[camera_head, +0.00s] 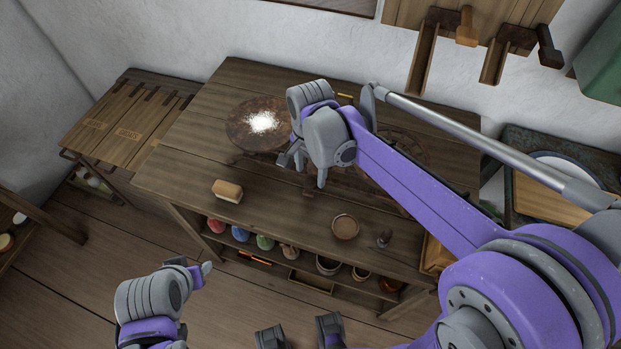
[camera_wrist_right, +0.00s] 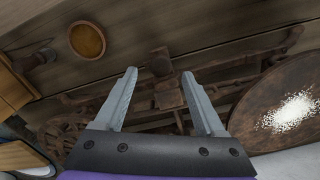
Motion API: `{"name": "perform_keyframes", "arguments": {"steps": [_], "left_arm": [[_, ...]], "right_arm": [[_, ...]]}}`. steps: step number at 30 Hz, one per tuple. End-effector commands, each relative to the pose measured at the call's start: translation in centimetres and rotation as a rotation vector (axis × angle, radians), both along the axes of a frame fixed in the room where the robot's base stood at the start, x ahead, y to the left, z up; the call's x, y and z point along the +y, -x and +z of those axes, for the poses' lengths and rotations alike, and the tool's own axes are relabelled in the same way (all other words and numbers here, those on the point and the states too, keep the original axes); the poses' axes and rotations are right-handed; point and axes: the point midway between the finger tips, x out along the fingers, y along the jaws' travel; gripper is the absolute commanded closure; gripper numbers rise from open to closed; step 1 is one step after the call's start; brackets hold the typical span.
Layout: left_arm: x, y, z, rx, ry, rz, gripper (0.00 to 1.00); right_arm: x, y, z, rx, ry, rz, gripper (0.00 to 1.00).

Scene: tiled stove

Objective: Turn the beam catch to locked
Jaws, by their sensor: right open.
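A dark wooden beam assembly (camera_wrist_right: 225,82) lies along the workbench, with a small block (camera_wrist_right: 160,62) near its middle. I cannot tell for certain which part is the beam catch or how it is set. My right gripper (camera_head: 306,170) is over the back middle of the bench and covers much of the assembly in the head view. In the wrist view the right gripper (camera_wrist_right: 159,73) is open, its fingers apart on either side of the block, with nothing visibly held; contact cannot be told. My left gripper (camera_head: 202,274) is low at the left, in front of the bench, its jaws unclear.
A round dark plate (camera_head: 240,132) with white powder (camera_head: 262,121) is left of the right gripper. A brush-like block (camera_head: 227,191), a round bowl (camera_head: 345,227) and a small dark knob (camera_head: 384,239) stand along the bench front. The bench top (camera_head: 180,160) is bare at left.

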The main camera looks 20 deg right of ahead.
Motion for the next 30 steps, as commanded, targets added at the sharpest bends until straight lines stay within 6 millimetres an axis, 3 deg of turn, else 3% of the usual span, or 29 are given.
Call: {"name": "perform_keyframes", "arguments": {"steps": [3,7,18,30], "left_arm": [[0.0,0.0,-0.2,0.001,0.000,0.000,0.50],[0.0,0.1,-0.3,0.001,0.000,0.000,0.50],[0.0,0.1,-0.4,0.002,0.000,0.000,0.50],[0.0,0.1,-0.4,0.002,0.000,0.000,0.50]], "right_arm": [[0.0,0.0,-2.0,0.000,0.000,0.000,0.28],[0.0,0.0,-3.2,0.000,0.000,0.001,0.28],[0.0,0.0,-3.7,-0.001,-0.001,0.001,0.28],[0.0,0.0,-3.7,-0.001,-0.001,0.001,1.00]]}}
